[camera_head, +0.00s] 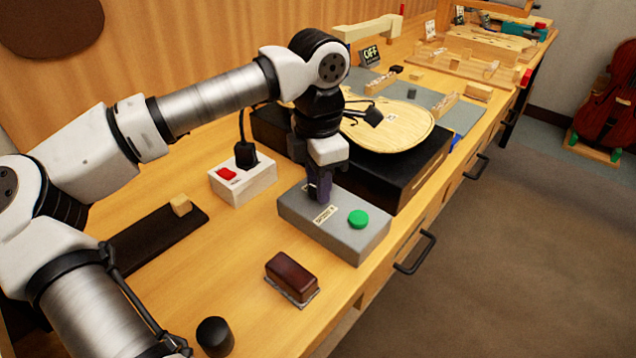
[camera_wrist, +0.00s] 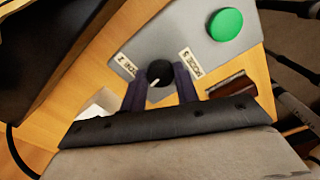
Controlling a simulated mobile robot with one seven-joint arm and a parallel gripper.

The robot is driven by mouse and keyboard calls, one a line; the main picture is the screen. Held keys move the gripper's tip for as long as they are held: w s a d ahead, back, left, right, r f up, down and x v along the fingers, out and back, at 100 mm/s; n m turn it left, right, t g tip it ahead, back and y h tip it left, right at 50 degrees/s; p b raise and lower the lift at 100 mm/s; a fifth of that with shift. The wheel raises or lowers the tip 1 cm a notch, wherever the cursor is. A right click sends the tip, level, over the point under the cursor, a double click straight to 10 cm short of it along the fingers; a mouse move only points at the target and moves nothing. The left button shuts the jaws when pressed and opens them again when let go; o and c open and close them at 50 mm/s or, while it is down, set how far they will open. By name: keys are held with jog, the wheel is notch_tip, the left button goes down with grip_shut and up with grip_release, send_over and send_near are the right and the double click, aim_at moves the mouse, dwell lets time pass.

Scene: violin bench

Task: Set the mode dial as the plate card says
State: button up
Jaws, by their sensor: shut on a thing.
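The mode dial (camera_wrist: 159,70) is a round black knob on a sloping grey box (camera_head: 350,245). It has a white pointer mark toward its lower left in the wrist view. My gripper (camera_wrist: 159,86) is shut on the dial, one dark finger on each side. In the head view my gripper (camera_head: 320,193) points down at the box top and hides the dial. Two white labels flank the dial, a left label (camera_wrist: 122,66) and a right label (camera_wrist: 191,63); their small print is hard to read. I cannot make out a plate card for certain.
A green button (camera_head: 358,218) sits on the same box. A white box with a red switch (camera_head: 227,174) stands behind left, and a brown block (camera_head: 291,276) lies in front. A violin plate (camera_head: 390,130) rests on a black stand behind. A dark sign (camera_head: 370,55) reads OFF.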

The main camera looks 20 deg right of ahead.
jog(key=shift+m, duration=0.8)
jog(key=o, duration=1)
jog(key=shift+c, duration=0.2)
notch_tip(320, 180, up, 14)
jog(key=shift+f, duration=0.15)
